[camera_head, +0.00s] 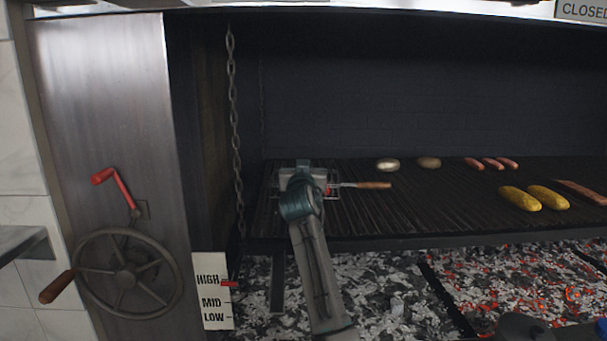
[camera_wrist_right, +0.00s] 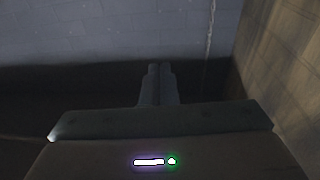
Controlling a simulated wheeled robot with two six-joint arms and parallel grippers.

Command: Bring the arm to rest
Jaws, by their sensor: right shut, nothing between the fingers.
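My right gripper (camera_head: 303,168) is at the left end of the grill grate, in front of a wire basket. In the head view its arm rises from the bottom centre and hides most of the fingers. In the right wrist view the two fingers of the right gripper (camera_wrist_right: 160,69) are together, with nothing between them. They point toward the dark back wall (camera_wrist_right: 80,30). My left gripper is not in view.
The wire basket with a wooden handle (camera_head: 374,185) lies partly hidden behind my wrist. Potatoes (camera_head: 429,162), sausages (camera_head: 492,163) and corn cobs (camera_head: 520,198) lie on the grate (camera_head: 420,212). A chain (camera_head: 235,130) hangs left. A crank wheel (camera_head: 125,272) is on the steel panel.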

